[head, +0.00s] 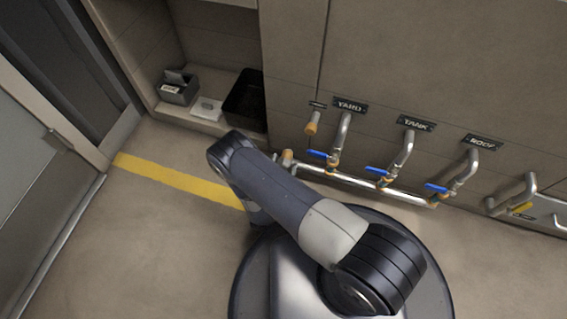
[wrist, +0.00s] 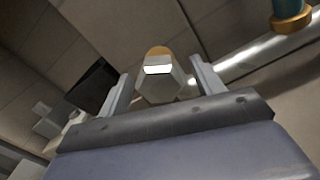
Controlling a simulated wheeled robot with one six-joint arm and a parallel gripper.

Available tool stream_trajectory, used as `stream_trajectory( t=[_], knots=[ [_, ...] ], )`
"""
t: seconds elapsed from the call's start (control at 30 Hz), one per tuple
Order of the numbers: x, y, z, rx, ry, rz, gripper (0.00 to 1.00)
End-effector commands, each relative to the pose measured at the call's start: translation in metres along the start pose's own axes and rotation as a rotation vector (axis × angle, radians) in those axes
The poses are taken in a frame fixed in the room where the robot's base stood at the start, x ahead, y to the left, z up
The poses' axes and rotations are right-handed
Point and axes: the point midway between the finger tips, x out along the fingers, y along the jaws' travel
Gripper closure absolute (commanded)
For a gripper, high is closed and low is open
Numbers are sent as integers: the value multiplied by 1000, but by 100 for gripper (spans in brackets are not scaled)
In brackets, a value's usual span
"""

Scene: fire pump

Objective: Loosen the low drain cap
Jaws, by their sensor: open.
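In the wrist view a pale grey cap (wrist: 160,88) with a brass-coloured top and a bright white highlight sits between the fingers of my gripper (wrist: 162,72). This looks like the low drain cap. The fingers are open, one on each side of it, with gaps showing; whether either touches the cap I cannot tell. In the head view a brass and grey fitting (head: 287,157) shows at the left end of the low pipe (head: 350,182), just past my arm.
Three pipes labelled YARD (head: 343,135), TANK (head: 404,150) and ROOF (head: 470,165) with blue levers rise from the low pipe. A brass-tipped outlet (head: 312,123) is above. A black bin (head: 245,98) and grey box (head: 178,88) stand in the alcove. The left floor is clear.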

Motion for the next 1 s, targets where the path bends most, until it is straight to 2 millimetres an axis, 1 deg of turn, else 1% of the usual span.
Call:
stream_trajectory(
  t=[0.07, 0.6, 0.83, 1.0],
  knots=[
    [0, 0, 0, 0, 0, 0, 37],
    [0, 0, 0, 0, 0, -1, 81],
    [0, 0, 0, -16, 0, -1, 81],
    [0, 0, 0, -77, 0, -1, 81]
  ],
)
